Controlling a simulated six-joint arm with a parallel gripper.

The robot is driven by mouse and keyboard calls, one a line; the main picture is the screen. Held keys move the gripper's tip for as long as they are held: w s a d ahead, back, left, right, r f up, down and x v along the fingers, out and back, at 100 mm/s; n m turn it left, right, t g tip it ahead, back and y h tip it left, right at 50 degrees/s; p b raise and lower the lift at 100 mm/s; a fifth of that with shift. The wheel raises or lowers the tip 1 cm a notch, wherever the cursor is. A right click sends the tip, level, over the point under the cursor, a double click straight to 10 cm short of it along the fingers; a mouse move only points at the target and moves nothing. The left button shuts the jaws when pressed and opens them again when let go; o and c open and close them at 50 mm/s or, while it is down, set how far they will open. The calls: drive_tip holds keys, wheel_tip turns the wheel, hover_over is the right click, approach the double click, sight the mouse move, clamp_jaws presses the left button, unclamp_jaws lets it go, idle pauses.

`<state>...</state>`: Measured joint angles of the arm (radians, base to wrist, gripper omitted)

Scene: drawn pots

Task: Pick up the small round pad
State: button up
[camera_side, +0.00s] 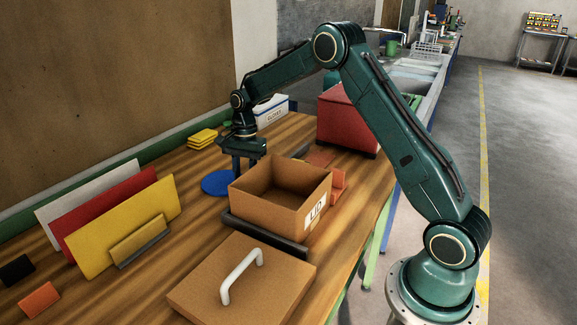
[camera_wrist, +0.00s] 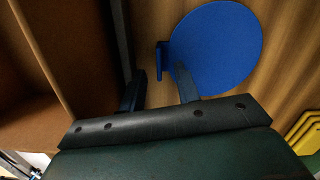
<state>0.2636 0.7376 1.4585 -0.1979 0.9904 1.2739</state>
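A flat blue round pad (camera_side: 217,183) lies on the wooden table beside the open cardboard box. It also shows in the wrist view (camera_wrist: 222,45), with a small upright blue tab (camera_wrist: 162,58) at its left edge. My gripper (camera_side: 244,168) points down between the pad and the box, by the pad's edge. In the wrist view my gripper (camera_wrist: 159,78) has its two fingers apart, with the tab seen in the gap between their tips. I cannot tell whether either finger touches it. A small green rounded item (camera_side: 228,124) lies farther back, partly behind my wrist.
The open cardboard box (camera_side: 282,209) stands close beside my gripper; its wall fills the wrist view's left side. A lid with a white handle (camera_side: 241,275) lies in front. Upright panels (camera_side: 125,232) stand left, yellow pads (camera_side: 201,138) behind, a red bin (camera_side: 346,122) back right.

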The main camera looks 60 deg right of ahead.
clamp_jaws()
idle(0.5)
wheel_tip(320, 180, up, 10)
idle(0.6)
idle(0.5)
